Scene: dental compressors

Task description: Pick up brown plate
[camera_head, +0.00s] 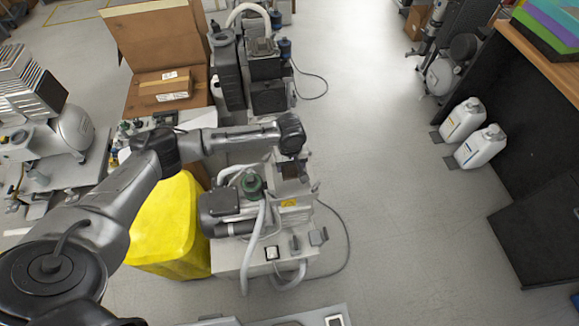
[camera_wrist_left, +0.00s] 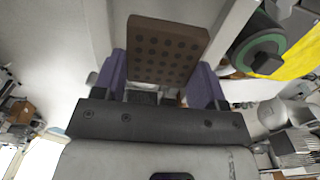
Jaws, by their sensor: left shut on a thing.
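The brown plate (camera_wrist_left: 166,52) shows in the left wrist view as a flat rectangle with rows of dark round dots. My left gripper (camera_wrist_left: 158,82) is shut on it, with one purple finger at each side of the plate's near end. In the head view my left arm reaches in from the left, and its gripper (camera_head: 291,160) points down over the rear part of the grey compressor unit (camera_head: 232,262). The plate cannot be made out clearly in the head view. My right gripper is in neither view.
A yellow container (camera_head: 170,228) stands left of the compressor. Behind are another compressor (camera_head: 268,68) and an open cardboard box (camera_head: 158,40). Two white jugs (camera_head: 480,148) stand by the dark bench at right. The floor between is clear, apart from cables.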

